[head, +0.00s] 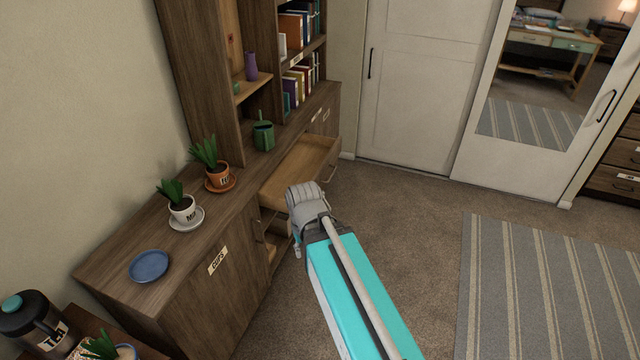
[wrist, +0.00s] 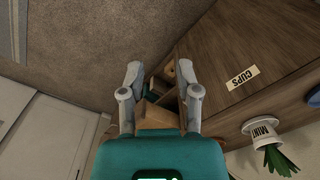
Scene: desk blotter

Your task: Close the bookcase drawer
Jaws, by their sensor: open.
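The wooden bookcase (head: 235,285) runs along the left wall, with a drawer (head: 305,160) standing pulled out of its lower cabinet. The drawer's light wood inside shows, and its dark front with a handle (head: 333,172) faces right. My arm covers the drawer's near corner in the head view. My gripper (wrist: 165,85) is open and empty, its two fingers apart, beside the cabinet on the near side of the drawer. In the wrist view a light wood part, seemingly the drawer (wrist: 155,115), shows between the fingers; I cannot tell whether they touch it.
On the cabinet top are a blue plate (head: 149,266), a white pot labelled MINT (head: 183,211), an orange pot (head: 218,176) and a green watering can (head: 263,136). Carpet (head: 410,210) is clear right of the drawer. A striped rug (head: 540,290) lies farther right.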

